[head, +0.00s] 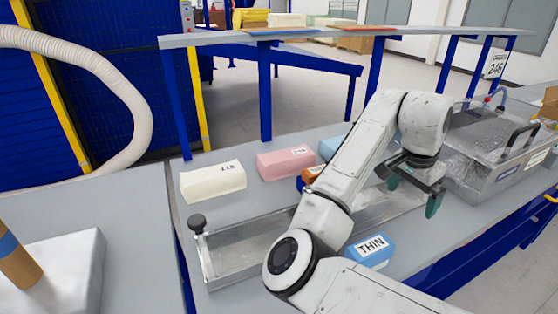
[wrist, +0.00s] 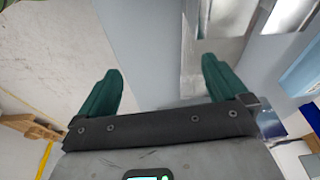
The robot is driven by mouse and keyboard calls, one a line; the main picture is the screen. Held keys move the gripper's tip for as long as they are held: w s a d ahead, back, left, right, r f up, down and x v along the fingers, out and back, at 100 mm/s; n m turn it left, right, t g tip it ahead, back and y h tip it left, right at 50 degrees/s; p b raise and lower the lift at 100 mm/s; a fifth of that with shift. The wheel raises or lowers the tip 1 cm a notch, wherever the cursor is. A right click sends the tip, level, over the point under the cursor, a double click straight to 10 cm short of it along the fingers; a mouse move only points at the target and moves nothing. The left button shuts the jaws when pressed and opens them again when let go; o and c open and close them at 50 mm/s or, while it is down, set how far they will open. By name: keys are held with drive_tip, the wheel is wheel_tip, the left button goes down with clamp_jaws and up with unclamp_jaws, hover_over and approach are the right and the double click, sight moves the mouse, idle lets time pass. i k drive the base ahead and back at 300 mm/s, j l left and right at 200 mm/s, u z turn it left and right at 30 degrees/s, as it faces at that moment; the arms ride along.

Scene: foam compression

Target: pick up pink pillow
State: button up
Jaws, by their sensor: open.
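The pink pillow (head: 285,162) is a pink foam block with small dark lettering on its front. It lies on the grey table, between a white block on its left and an orange block and a blue one on its right. My gripper (head: 412,190) hangs over the right part of the table, to the right of the pink pillow and well apart from it. Its two green fingers are spread and empty; they also show in the wrist view (wrist: 160,85). The pink pillow cannot be made out in the wrist view.
A white block (head: 213,181) stands left of the pillow. An orange block (head: 312,174) and a light blue block (head: 331,148) are to its right. A clear-walled metal trough (head: 245,248) lies in front. A blue "THIN" block (head: 371,250) is near the front edge. A metal machine (head: 500,150) stands right.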

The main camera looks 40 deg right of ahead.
sight(282, 163)
drive_tip(key=i, duration=1.25)
